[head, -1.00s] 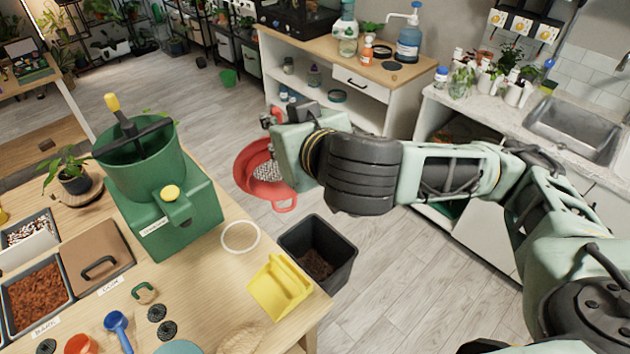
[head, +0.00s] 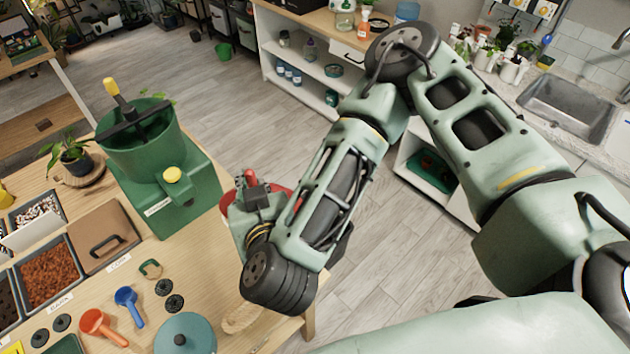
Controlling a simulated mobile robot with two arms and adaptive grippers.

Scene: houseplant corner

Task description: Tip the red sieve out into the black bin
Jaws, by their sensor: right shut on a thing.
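My right gripper (head: 254,194) is over the right edge of the workbench, shut on the red sieve. Only parts of the sieve's red rim (head: 284,189) show behind and beside the gripper, and my forearm and wrist cover much of it. I cannot tell its tilt or what is in it. The black bin (head: 344,241) is on the floor beside the bench, almost wholly hidden behind my right forearm; only a dark strip of its right side shows. My left gripper is not in view.
A green machine (head: 190,205) with a hopper stands on the bench left of my gripper. A blue scoop (head: 128,300), an orange scoop (head: 98,324) and a teal round lid (head: 185,335) lie at the front. Grey floor is free toward the shelf unit (head: 300,70).

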